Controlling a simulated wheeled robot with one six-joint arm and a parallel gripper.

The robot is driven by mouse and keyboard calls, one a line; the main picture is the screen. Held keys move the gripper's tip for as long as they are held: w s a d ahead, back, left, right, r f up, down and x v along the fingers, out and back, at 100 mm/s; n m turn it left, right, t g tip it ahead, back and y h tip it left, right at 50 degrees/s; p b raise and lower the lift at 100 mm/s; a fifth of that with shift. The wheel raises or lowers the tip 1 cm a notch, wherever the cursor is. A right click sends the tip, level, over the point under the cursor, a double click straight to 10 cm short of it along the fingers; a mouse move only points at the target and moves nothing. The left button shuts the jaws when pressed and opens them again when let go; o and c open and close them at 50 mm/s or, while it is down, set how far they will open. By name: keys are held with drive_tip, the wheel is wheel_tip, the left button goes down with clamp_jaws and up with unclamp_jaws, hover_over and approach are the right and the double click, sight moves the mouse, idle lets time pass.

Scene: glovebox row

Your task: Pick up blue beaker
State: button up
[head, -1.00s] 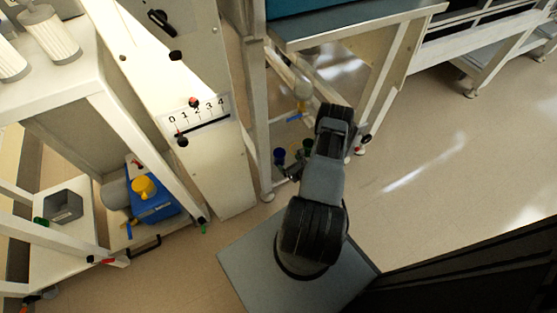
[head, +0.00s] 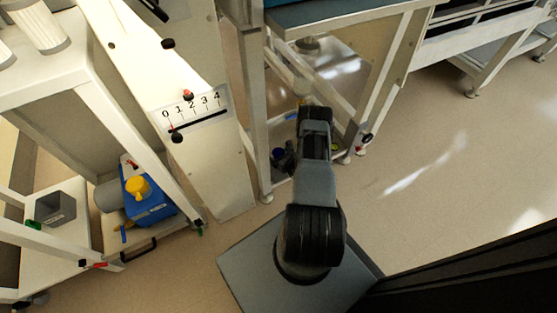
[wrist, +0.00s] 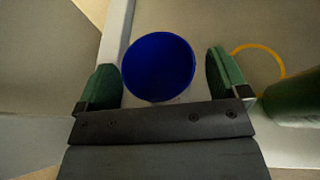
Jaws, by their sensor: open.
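The blue beaker (wrist: 158,66) shows in the wrist view as a round blue shape between my fingers, nearer the left one. My gripper (wrist: 164,82) is open, with one green finger on each side of the beaker and a gap to both. My arm hides most of the gripper there.
A green rounded object (wrist: 290,105) stands right of my gripper in the wrist view, close to the right finger. A yellow ring (wrist: 262,58) lies behind it. White bench legs (head: 262,150) rise near my arm. Open floor (head: 430,150) lies to the right.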

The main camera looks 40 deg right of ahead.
drive_tip(key=c, duration=1)
drive_tip(key=shift+r, duration=0.15)
